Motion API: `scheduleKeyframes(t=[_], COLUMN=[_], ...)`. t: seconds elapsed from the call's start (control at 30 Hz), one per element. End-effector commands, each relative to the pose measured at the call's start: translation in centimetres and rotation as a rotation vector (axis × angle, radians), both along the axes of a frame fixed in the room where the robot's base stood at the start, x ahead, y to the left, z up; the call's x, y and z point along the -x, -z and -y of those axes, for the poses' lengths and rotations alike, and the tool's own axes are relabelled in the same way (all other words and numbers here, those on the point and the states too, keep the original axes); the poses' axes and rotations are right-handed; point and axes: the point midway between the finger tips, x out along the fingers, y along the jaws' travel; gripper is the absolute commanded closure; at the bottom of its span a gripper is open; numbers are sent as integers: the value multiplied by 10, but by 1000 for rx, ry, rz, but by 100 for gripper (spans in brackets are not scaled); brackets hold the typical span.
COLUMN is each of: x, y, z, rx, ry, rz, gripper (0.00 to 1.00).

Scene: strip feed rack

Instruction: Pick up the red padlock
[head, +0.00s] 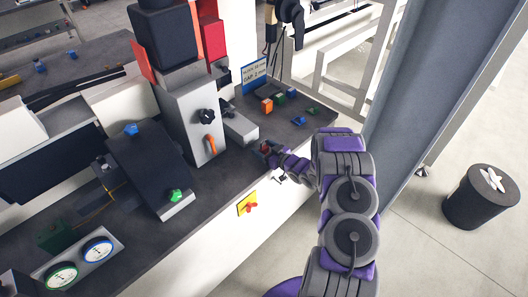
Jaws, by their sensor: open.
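My gripper (269,151) is at the front edge of the dark bench top, at the end of my purple and grey arm. It is open, but its fingers are small and hard to make out. A small reddish thing (266,147) shows right at the fingertips. It may be the red padlock, but it is too small and too covered to be sure. I cannot tell whether the fingers touch it or are around it.
A grey machine (187,108) with an orange handle (210,144) stands left of my gripper. Several small coloured blocks (267,105) lie behind it. A red knob on a yellow plate (246,204) is on the bench front. A black bin (481,200) stands on the floor at right.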

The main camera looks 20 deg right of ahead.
Motion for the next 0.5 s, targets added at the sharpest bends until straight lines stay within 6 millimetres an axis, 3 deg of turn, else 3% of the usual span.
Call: scheduleKeyframes(t=[0.17, 0.5], x=[0, 1], y=[0, 0], z=[1, 1], rx=[-1, -1], ry=[1, 0], rz=[0, -1], gripper=[26, 59])
